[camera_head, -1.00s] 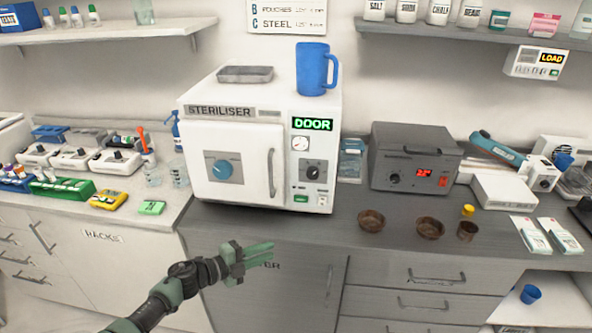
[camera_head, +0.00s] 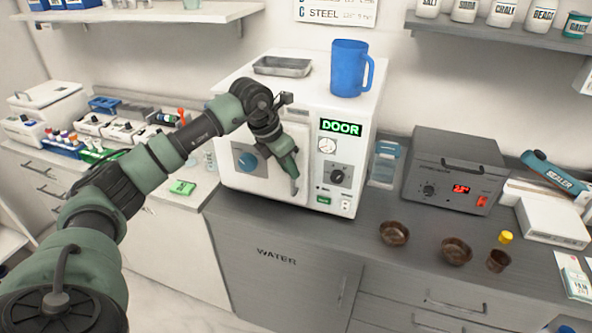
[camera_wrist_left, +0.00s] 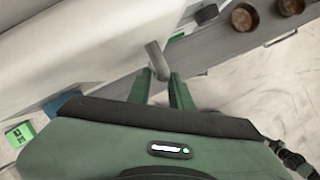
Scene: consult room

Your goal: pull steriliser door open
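The door looks closed. Its grey upright handle (camera_head: 295,187) is mostly hidden by my left gripper (camera_head: 291,168), which is at the door's right side. In the left wrist view, the two green fingers of the left gripper (camera_wrist_left: 161,84) are apart, and the end of the handle (camera_wrist_left: 156,57) shows at and between their tips. I cannot tell whether a finger touches it. My right gripper is not in view.
A blue mug (camera_head: 346,70) and a metal tray (camera_head: 283,66) sit on top of the steriliser. A green lit DOOR sign (camera_head: 341,128) is on its front. Brown bowls (camera_head: 394,233) and a grey heater box (camera_head: 455,172) are to the right. The counter front before the steriliser is clear.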

